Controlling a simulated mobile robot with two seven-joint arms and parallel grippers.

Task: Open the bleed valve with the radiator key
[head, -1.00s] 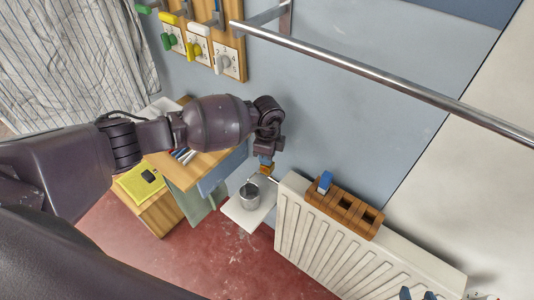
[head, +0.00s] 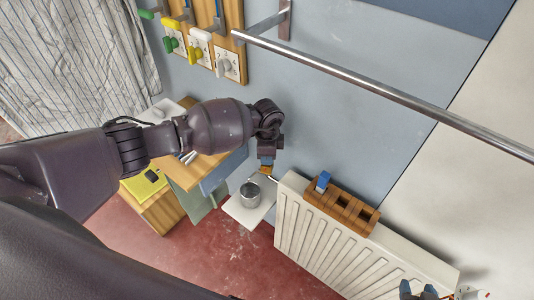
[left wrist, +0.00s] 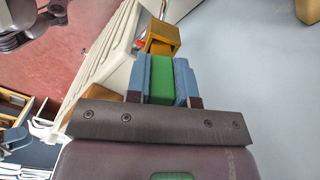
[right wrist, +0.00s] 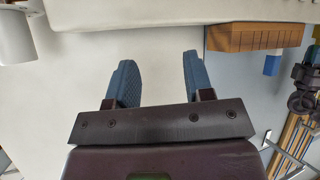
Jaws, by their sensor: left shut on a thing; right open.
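My left gripper (head: 266,160) is shut on a green block-like handle (left wrist: 160,80), held between its blue fingers. A hollow brass-coloured square piece (left wrist: 161,38) sits just beyond the handle, apparently the key's socket end; something orange-red shows inside it. In the head view this end is beside the upper left corner of the white radiator (head: 330,245), near a short pale stub (head: 272,178). I cannot tell whether the socket is around the bleed valve, which is not clearly visible. My right gripper (right wrist: 153,80) is open and empty, over the radiator's right end in the head view.
A wooden slotted rack (head: 341,206) with a blue block (head: 323,181) stands on the radiator. A metal cup (head: 250,194) sits on a white shelf (head: 236,210) below my left gripper. A metal rail (head: 390,95) crosses above. A wooden desk stands left.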

